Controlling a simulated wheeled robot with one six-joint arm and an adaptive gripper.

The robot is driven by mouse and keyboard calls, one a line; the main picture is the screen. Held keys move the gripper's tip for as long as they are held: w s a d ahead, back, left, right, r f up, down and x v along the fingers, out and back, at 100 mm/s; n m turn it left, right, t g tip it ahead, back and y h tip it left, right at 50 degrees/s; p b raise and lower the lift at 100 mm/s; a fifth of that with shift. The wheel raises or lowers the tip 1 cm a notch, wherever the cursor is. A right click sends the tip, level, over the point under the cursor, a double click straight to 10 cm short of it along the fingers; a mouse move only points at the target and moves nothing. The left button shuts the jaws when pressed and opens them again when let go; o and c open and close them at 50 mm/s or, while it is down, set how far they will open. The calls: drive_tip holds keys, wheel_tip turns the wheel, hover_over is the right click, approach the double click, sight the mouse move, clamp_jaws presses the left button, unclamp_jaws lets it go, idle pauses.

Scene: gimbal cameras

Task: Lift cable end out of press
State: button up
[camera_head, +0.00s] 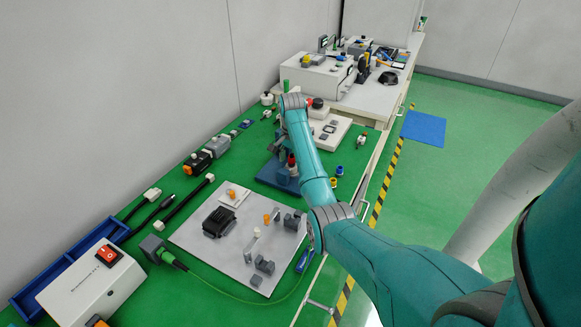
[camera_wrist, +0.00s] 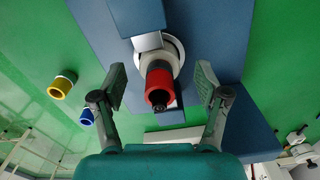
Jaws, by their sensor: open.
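The press shows as a blue base (camera_head: 268,177) beyond the grey board in the head view, partly hidden by my arm. In the wrist view its blue plate (camera_wrist: 222,35) carries a white round seat. A red-collared piece (camera_wrist: 159,88) with a dark tip stands at this seat; it looks like the cable end, but I cannot be sure. A red piece (camera_head: 291,159) also shows at the press in the head view. My gripper (camera_wrist: 160,72) is open, with one finger on each side of the red-collared piece and gaps between. How the piece sits in the press is hidden.
A yellow-rimmed ring (camera_wrist: 62,86) and a blue-rimmed ring (camera_wrist: 87,116) lie on the green bench beside the press. A white plate (camera_head: 331,132) with small parts lies behind it. A grey board (camera_head: 205,245) with fixtures is in front. The wall bounds the left.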

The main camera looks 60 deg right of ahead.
drive_tip(key=c, duration=1.1)
drive_tip(key=shift+r, duration=0.1)
